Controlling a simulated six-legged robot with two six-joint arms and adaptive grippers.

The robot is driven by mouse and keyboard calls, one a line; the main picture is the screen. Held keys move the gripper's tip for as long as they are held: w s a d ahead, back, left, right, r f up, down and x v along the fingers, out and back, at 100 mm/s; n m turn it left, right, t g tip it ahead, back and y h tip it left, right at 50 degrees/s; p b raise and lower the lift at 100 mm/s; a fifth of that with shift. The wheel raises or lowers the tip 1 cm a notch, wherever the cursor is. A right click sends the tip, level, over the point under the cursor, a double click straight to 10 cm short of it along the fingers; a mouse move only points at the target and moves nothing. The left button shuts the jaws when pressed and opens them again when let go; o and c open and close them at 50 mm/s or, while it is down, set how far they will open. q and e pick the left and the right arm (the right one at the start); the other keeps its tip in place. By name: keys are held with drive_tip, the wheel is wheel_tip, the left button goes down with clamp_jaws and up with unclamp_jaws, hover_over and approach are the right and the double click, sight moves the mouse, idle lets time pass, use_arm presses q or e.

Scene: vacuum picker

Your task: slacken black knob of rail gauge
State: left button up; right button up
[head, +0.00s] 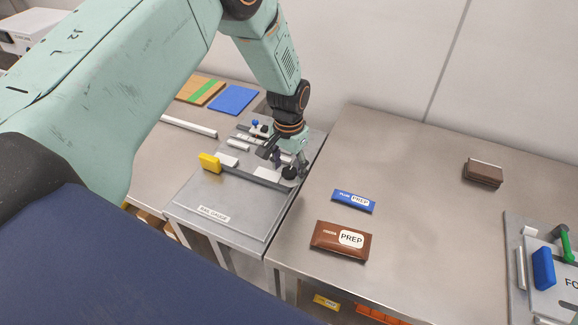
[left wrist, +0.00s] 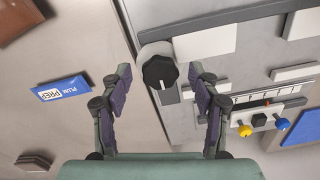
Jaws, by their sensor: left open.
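The rail gauge (head: 205,195) is a grey plate with rails and pale blocks, labelled at its front edge. Its black knob (head: 290,172) sits at the right end of the front rail; in the left wrist view the knob (left wrist: 160,73) is round and lobed with a white pointer line. My left gripper (head: 287,158) is open just above the knob. In the left wrist view the left gripper's fingers (left wrist: 160,78) stand on either side of the knob, with gaps showing on both sides. My right gripper is not in view.
A yellow block (head: 209,162) stands at the rail's left end. Small yellow (left wrist: 245,130) and blue (left wrist: 282,124) knobs sit behind the rail. Blue (head: 354,200) and brown (head: 342,240) PREP packets lie on the right-hand table, with bare metal around them.

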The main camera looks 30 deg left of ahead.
use_arm(q)
drive_tip(key=shift+s+d+r, duration=0.1)
drive_tip(key=shift+s+r, duration=0.15)
drive_tip(key=shift+s, duration=0.05)
drive_tip(key=shift+w+a+f, duration=0.2)
drive_tip(key=shift+w+f, duration=0.15)
drive_tip(key=shift+w, duration=0.1)
drive_tip(key=c, duration=0.4)
drive_tip(key=shift+c, duration=0.6)
drive_tip(key=shift+s+d+r, duration=0.15)
drive_tip(key=c, duration=0.6)
drive_tip(key=shift+c, duration=0.2)
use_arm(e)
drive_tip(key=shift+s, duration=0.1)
